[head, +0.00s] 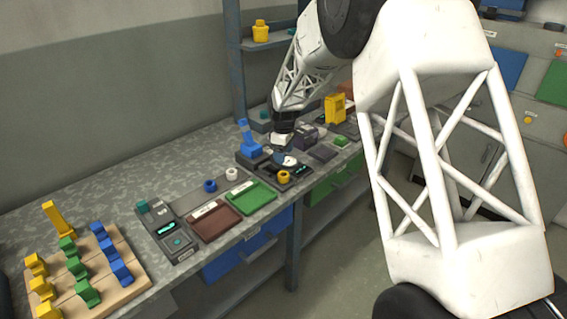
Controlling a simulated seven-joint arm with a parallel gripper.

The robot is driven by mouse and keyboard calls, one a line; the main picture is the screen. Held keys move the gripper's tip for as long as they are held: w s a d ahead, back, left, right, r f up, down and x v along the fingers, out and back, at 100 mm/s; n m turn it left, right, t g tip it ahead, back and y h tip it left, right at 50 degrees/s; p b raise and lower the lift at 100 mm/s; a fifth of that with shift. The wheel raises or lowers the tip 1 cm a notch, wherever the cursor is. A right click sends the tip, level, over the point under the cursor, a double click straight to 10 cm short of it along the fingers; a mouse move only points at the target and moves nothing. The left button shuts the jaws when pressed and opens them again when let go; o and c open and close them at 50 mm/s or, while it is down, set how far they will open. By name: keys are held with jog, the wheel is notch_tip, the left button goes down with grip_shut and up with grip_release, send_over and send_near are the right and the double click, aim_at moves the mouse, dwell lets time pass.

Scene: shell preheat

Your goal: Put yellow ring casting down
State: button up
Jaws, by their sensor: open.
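The yellow ring casting (284,177) sits at the front of a dark device (300,172) on the bench. I cannot tell exactly what surface it rests on. My gripper (284,150) is above and just behind the ring, over the same device. It is open, and the ring appears apart from it. The fingertips are small and dark in this view, so their exact gap is hard to see.
A blue upright tool (247,138) stands just left of my gripper. Blue (210,186) and white (232,174) rings lie further left, behind brown (214,224) and green (252,197) trays. A wooden board (112,270) with coloured blocks is at front left. A yellow device (335,108) stands behind right.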

jog(key=shift+r, duration=1.25)
jog(key=s+d+r+m, duration=0.2)
jog(key=s+d+r, duration=0.25)
jog(key=s, duration=0.25)
jog(key=s+d+r+m+t, duration=0.1)
jog(key=s+d+r+m, duration=0.15)
jog(key=s+r, duration=0.4)
jog(key=s+d+r+m, duration=0.2)
jog(key=s+d+r, duration=0.25)
jog(key=s, duration=0.35)
jog(key=s+d+m, duration=0.3)
jog(key=s, duration=1.2)
jog(key=s+d+r+m+t, duration=0.1)
jog(key=s+d+m, duration=0.3)
jog(key=s, duration=1.2)
jog(key=shift+s+t, duration=0.25)
jog(key=shift+t, duration=0.05)
